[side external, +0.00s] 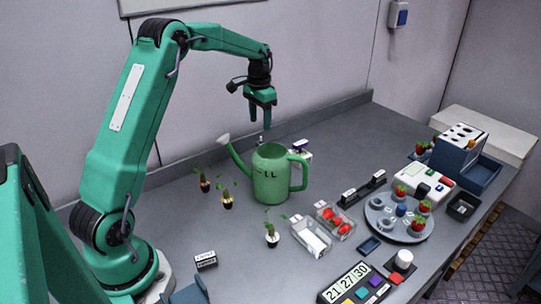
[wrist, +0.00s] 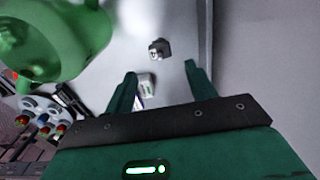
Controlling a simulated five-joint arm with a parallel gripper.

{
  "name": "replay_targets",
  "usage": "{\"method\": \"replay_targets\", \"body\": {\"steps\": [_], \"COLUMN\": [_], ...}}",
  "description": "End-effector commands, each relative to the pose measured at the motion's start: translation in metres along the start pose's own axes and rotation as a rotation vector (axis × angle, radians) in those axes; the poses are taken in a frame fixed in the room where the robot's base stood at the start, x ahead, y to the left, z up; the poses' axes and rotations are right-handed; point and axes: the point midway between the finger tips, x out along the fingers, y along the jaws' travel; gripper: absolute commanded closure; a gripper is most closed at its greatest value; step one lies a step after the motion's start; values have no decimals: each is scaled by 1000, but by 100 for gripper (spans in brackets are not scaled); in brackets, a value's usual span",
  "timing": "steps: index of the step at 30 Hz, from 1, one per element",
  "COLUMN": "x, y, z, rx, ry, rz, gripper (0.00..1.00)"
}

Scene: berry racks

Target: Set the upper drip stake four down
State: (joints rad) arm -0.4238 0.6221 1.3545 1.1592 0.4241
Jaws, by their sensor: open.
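My gripper (side external: 261,112) hangs open and empty above the far side of the table, behind the green watering can (side external: 270,178). In the wrist view, its two fingers (wrist: 160,75) are spread apart. Between and beyond them are a small grey block with a dark top (wrist: 159,48) and a pale block with a bluish edge (wrist: 146,84). In the side view, a white piece with a purple top (side external: 300,146) shows partly behind the can. I cannot tell for sure which of these, if any, is the upper drip stake.
Several small potted plants (side external: 271,236) stand left of and in front of the can. Clear boxes (side external: 311,236), one with strawberries, lie in front. A round grey tray (side external: 398,232) holds berries at right. A number display (side external: 356,283) is at the front edge.

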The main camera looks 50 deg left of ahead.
Motion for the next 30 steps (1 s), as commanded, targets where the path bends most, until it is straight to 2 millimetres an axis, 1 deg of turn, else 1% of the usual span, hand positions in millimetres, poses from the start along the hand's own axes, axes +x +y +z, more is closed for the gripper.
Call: {"method": "replay_targets", "body": {"steps": [8,11,14,20,24,30], "x": [-3,-9,-21,-54,-78,-105], "y": [2,8,18,48,72,106], "z": [1,3,7,24,42,73], "rx": [1,2,2,3,3,3], "ry": [3,11,25,72,111,168], "rz": [-1,-5,-10,-27,-37,-46], "gripper": [45,45,45,45,45,45]}}
